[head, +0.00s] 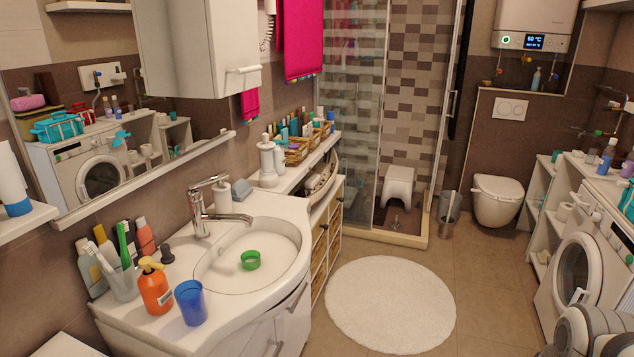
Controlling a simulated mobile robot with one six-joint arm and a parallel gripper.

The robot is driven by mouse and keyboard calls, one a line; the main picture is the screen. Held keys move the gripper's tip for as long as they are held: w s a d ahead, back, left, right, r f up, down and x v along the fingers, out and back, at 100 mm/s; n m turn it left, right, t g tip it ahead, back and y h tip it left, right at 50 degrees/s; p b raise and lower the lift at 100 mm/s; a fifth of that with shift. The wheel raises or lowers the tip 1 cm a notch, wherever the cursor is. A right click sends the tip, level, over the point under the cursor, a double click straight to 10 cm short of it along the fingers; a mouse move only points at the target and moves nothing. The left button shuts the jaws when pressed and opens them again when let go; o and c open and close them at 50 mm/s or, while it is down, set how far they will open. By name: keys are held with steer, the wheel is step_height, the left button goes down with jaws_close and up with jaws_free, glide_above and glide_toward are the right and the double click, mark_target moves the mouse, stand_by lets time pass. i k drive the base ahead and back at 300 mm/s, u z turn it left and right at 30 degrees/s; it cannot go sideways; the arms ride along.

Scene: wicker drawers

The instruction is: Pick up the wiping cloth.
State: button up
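I cannot pick out a wiping cloth with certainty. A small grey-blue item (241,191) lies on the sink counter behind the tap, beside a white dispenser; it is too small to tell whether it is cloth. Bright pink towels (303,38) hang on the wall beside the shower. My gripper is not in view; only grey rounded parts, probably of my arm, show at the lower right corner.
The washbasin (290,268) holds a green ring-shaped item (250,260). An orange soap bottle (155,290) and blue cup (190,303) stand at the counter's front. A round white rug (390,305) lies on open floor. A washing machine (575,270) stands right.

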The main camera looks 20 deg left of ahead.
mark_target(240, 189)
steer(key=z, duration=0.05)
steer(key=i, duration=2.8)
steer(key=u, duration=3.15)
steer(key=i, duration=1)
